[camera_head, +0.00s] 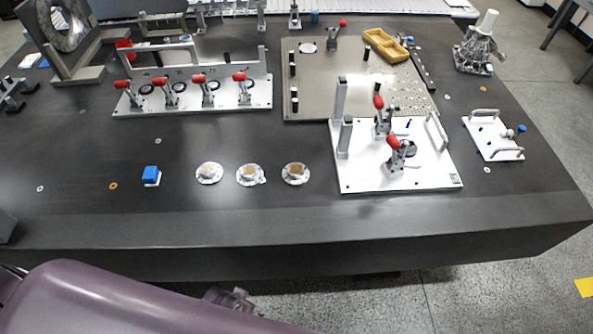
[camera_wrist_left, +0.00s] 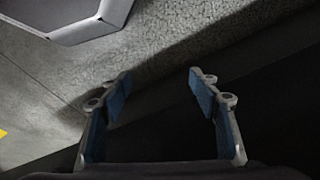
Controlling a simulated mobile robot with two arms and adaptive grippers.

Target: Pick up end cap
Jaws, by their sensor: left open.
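Several small parts lie along the front of the dark table. Three round silver parts with tan centres, which look like end caps, sit in a row: a left one (camera_head: 208,172), a middle one (camera_head: 250,175) and a right one (camera_head: 295,173). They stand apart from each other. My left gripper (camera_wrist_left: 160,80) is open and empty in the left wrist view, with grey floor and dark shadow behind its blue-padded fingers. No end cap shows between them. In the head view my purple arm crosses the lower left, in front of the table edge. My right gripper is not in view.
A blue-topped block (camera_head: 151,175) sits left of the round parts. A white fixture plate (camera_head: 400,180) with red-handled clamps stands to their right. A clamp rack (camera_head: 195,97) and a grey hole plate (camera_head: 330,75) are behind. The tabletop (camera_head: 200,215) in front is clear.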

